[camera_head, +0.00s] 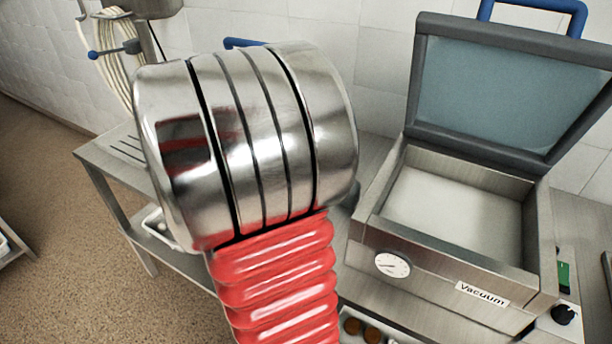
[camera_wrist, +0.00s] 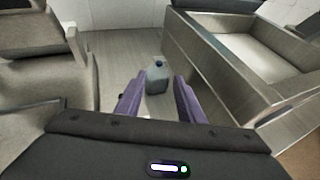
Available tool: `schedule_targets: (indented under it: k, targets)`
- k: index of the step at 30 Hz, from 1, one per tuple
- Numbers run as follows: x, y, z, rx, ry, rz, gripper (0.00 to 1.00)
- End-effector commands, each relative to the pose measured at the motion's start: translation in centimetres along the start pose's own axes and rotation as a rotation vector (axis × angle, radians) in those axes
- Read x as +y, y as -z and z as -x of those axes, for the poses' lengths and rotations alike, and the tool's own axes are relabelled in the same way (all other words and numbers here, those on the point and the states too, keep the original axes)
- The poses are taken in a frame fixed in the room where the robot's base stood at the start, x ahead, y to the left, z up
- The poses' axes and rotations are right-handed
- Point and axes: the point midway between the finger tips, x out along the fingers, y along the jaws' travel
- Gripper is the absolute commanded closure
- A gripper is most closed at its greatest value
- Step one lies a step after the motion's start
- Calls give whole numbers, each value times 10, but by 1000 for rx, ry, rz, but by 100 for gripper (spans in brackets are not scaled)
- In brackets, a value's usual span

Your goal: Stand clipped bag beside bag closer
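In the wrist view my gripper (camera_wrist: 157,84) has its two purple fingers apart, with nothing seen held between them. Beyond the fingertips, a small blue-grey container (camera_wrist: 157,74) with a narrow top stands upright on the grey metal worktop. I cannot make out a clipped bag in either view. The nearest thing to a bag closer is the steel vacuum machine (camera_head: 455,275), labelled "Vacuum", with its lid raised and its chamber empty. It also shows at the right of the wrist view (camera_wrist: 205,62). My gripper does not show in the head view.
A steel appliance (camera_wrist: 35,45) stands left of the container in the wrist view, leaving a narrow strip of worktop. In the head view my arm hides the middle. A steel table (camera_head: 95,155) and coiled hose (camera_head: 118,58) are left; a tray (camera_head: 362,328) with brown items sits low.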

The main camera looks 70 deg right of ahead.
Motion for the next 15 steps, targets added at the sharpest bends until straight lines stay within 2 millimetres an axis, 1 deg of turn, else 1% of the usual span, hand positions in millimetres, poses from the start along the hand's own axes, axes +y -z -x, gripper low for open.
schedule_targets:
  k: [2, 11, 15]
  targets:
    - [0, -1, -3, -8, 1, 15, 65]
    - [1, -1, -3, -8, -1, 14, 65]
    - [1, -1, -10, -7, -1, 14, 65]
